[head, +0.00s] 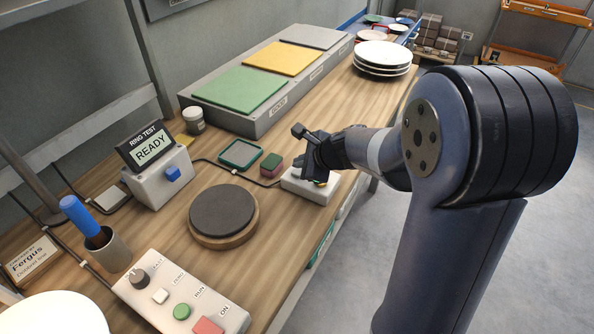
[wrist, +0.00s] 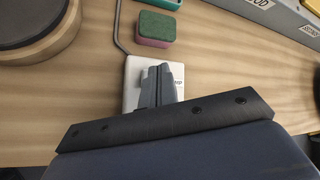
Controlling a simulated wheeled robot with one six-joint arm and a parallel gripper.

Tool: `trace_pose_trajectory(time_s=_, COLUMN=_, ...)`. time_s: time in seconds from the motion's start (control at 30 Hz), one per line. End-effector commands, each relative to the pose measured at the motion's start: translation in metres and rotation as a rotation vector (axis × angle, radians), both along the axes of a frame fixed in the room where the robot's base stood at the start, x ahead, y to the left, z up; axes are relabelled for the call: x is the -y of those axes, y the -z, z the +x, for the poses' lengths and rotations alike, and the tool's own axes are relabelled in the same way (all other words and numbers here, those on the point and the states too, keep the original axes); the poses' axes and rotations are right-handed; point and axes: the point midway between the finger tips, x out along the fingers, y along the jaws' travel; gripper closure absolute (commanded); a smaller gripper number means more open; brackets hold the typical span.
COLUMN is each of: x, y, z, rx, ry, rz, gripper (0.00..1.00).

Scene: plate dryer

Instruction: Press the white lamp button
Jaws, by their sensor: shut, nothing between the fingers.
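A small white box (head: 297,186) sits near the front edge of the wooden bench, right of the round dark pad. In the wrist view the white box (wrist: 134,72) bears a label of which only "MP" shows. My gripper (head: 307,160) is shut and empty, right over this box. In the wrist view its fingertips (wrist: 157,72) cover the middle of the box, so the button is mostly hidden. A bit of yellow shows under the gripper in the head view. I cannot tell whether the fingertips touch the button.
A green and pink sponge (head: 271,164) and a green tray (head: 239,154) lie beside the box. A round pad (head: 224,211), a "READY" display (head: 150,147) and a button panel (head: 181,305) stand to the left. Stacked plates (head: 383,56) are farther back.

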Motion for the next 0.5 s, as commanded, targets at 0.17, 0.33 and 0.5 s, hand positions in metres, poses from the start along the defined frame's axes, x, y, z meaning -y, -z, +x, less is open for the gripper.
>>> trace_pose_trajectory(time_s=0.17, x=0.0, y=0.0, z=0.0, rx=0.0, ry=0.0, rz=0.0, gripper=1.0)
trace_pose_trajectory(time_s=0.33, x=0.0001, y=0.0003, z=0.0, rx=0.0, ry=0.0, rz=0.0, gripper=1.0)
trace_pose_trajectory(time_s=0.5, x=0.0, y=0.0056, z=0.0, rx=0.0, ry=0.0, rz=0.0, gripper=1.0)
